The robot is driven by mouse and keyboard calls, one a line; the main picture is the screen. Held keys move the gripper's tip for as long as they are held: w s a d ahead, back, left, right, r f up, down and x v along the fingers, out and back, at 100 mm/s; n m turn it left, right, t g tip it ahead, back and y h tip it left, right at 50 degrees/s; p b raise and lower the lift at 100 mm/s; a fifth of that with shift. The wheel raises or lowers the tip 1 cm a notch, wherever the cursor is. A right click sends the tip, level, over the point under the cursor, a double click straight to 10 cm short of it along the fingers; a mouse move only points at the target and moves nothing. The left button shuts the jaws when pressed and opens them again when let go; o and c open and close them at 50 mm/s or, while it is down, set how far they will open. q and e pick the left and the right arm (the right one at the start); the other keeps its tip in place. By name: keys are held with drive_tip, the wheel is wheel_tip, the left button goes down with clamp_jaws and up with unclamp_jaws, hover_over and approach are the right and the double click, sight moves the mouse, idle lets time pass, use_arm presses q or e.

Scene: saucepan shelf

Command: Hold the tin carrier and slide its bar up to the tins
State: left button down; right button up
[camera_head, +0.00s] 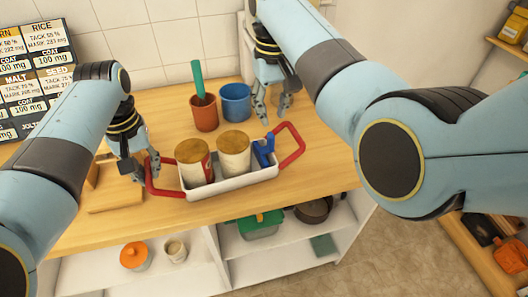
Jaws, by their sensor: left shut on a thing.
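The white tin carrier (232,183) stands on the wooden counter with a red loop handle at each end. Two tins stand side by side in it, a left tin (194,163) and a right tin (234,156), both with tan tops. The blue bar (263,152) is toward the carrier's right end, with a gap between it and the right tin. My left gripper (145,170) is shut on the left red handle (152,186). My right gripper (270,115) is open and empty, behind the carrier and above and behind the blue bar.
A terracotta cup (204,118) with a green-handled tool and a blue cup (236,103) stand behind the carrier; the blue cup is close to my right gripper. A wooden stand (112,196) is at the left. The counter (325,168) right of the carrier is clear.

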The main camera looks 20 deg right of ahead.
sight(272, 134)
drive_tip(key=shift+f, duration=3.45)
clamp_jaws()
